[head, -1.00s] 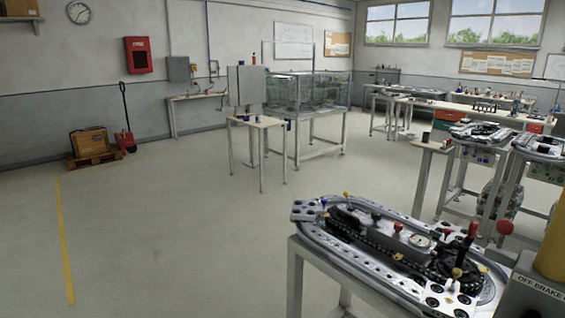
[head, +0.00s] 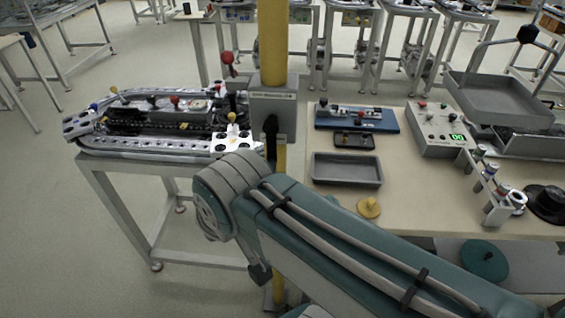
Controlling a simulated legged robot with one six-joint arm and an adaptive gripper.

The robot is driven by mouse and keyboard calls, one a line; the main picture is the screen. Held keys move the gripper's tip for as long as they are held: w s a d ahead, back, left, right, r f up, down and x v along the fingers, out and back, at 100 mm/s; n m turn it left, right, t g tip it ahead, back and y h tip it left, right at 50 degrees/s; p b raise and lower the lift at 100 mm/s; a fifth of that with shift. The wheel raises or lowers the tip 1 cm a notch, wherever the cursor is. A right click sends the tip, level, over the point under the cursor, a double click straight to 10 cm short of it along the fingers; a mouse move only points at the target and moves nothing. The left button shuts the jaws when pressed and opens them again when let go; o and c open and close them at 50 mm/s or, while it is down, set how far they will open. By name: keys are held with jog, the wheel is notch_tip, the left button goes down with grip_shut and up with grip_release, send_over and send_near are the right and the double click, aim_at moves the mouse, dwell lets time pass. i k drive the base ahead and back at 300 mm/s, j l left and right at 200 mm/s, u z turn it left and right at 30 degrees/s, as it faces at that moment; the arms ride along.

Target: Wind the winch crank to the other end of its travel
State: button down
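A grey box (head: 272,108) with an unreadable label is fixed to a yellow post (head: 271,40). A red-knobbed lever (head: 228,62) stands at its upper left. A black handle (head: 270,128) shows on its front; I cannot tell whether this is the winch crank. My teal arm reaches in from the lower right, and its grey joint lies in front of the post's lower part. The arm hides part of the post and the bench edge. My gripper is not in view, so its opening and hold cannot be seen.
The ring track (head: 165,145) stands on a metal frame at left. Open floor lies at lower left.

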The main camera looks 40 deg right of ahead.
aim_at(271, 126)
jog(key=k+l, duration=0.35)
jog(key=k+l+u, duration=0.15)
jog(key=k+l, duration=0.15)
jog(key=k, duration=0.2)
jog(key=k+l, duration=0.3)
jog(key=k, duration=0.15)
jog(key=k+l+u, duration=0.1)
jog(key=k+l, duration=0.2)
jog(key=k, duration=0.15)
jog(key=k+l, duration=0.2)
jog(key=k, duration=0.25)
jog(key=i+j+u, duration=0.15)
jog(key=i+u, duration=0.8)
jog(key=k, duration=0.1)
